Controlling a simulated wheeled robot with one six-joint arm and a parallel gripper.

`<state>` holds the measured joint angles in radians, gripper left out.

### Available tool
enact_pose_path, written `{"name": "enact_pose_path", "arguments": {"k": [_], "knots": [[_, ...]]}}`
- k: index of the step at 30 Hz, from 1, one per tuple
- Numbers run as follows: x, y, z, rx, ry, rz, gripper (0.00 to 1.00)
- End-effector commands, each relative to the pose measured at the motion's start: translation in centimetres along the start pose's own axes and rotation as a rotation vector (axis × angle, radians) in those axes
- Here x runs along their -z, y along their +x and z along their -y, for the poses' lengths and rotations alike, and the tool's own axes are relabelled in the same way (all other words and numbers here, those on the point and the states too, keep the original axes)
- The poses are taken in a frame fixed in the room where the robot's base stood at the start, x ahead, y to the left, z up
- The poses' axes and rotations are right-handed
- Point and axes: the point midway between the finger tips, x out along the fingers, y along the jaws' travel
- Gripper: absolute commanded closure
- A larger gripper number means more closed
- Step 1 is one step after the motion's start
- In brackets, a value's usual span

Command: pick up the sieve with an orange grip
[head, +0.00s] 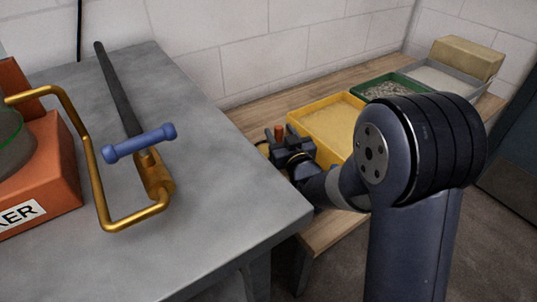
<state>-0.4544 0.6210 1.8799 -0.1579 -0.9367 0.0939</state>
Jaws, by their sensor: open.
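My gripper (280,145) is open, low over the wooden bench at the left end of the yellow tray. A small orange-brown upright piece (279,132) shows at its fingers. It may be the orange grip of the sieve, but its lower part is hidden by my gripper and I cannot tell. I cannot see a sieve body or mesh there. Whether the fingers touch the piece is not clear.
The wooden bench (262,113) holds a yellow tray (318,148) of sand-like grains, a green tray (365,93) and a grey tray (478,92). The nearer grey table (222,205) carries an orange machine (55,165) and a gold crank with a blue handle (140,143).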

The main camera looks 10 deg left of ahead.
Motion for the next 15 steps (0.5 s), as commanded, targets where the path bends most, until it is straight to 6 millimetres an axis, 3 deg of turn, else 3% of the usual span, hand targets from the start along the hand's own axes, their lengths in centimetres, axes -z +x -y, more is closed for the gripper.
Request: {"name": "enact_pose_path", "arguments": {"k": [6,15], "knots": [[-0.3,2.8,0.1,-0.001,0.000,-0.001,0.54],[-0.2,3.3,0.1,-0.001,0.000,0.001,0.54]]}}
